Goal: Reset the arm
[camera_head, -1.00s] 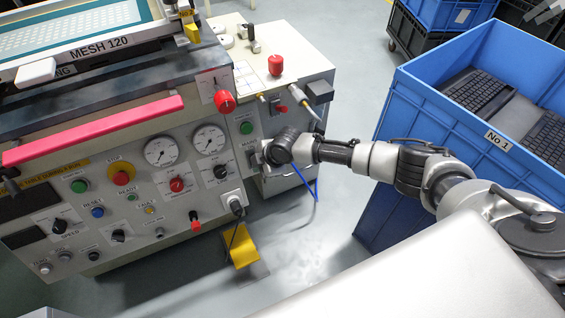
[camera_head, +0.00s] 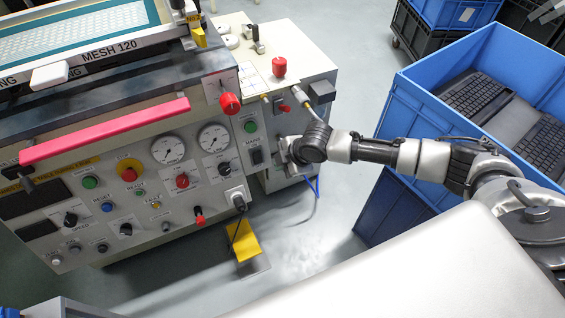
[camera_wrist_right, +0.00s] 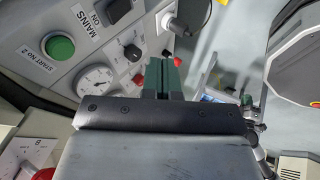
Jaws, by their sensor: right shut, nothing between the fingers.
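My right arm comes in from the right in the head view, and its wrist stands by the right end of the machine's control panel (camera_head: 150,205). My right gripper (camera_head: 287,157) is partly hidden beyond the wrist, close to the panel's MAINS corner. In the right wrist view the dark green fingers of the right gripper (camera_wrist_right: 162,76) are together and hold nothing. The MAINS ON label (camera_wrist_right: 87,18), a green START NO 2 button (camera_wrist_right: 60,47) and a gauge (camera_wrist_right: 97,82) lie beyond and left of them. I cannot tell whether the gripper touches the panel. My left gripper is not in view.
A yellow foot pedal (camera_head: 243,240) is on the floor by the machine. A pink bar (camera_head: 105,130) crosses the machine front. Floor shows between machine and crate.

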